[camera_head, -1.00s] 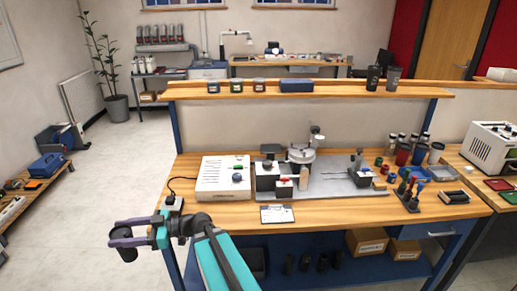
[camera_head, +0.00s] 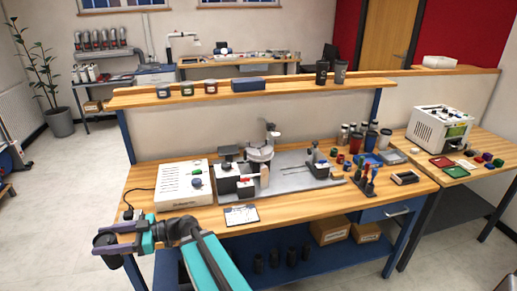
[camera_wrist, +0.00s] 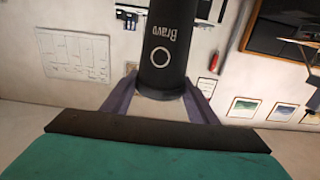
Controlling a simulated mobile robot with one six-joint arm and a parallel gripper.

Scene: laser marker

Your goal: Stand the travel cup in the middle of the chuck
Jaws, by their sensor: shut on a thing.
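My gripper (camera_head: 118,240) is shut on a black travel cup (camera_head: 105,243), out in front of the bench's left front corner. In the wrist view the cup (camera_wrist: 163,50) shows pale lettering and a ring, and its lower end in the picture sits between the fingers (camera_wrist: 160,105). Its far end is cut off by the top edge. The chuck appears to be the round, pale grey part (camera_head: 260,153) on the machine in the middle of the bench. Its top looks bare. My gripper and the cup are well apart from it, to the left and nearer.
A white control box (camera_head: 183,187) stands left of the machine. A grey plate (camera_head: 295,180) lies right of it, with a small fixture (camera_head: 318,165). Screwdrivers (camera_head: 366,180) and jars crowd the right side. A raised shelf (camera_head: 280,90) runs along the back.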

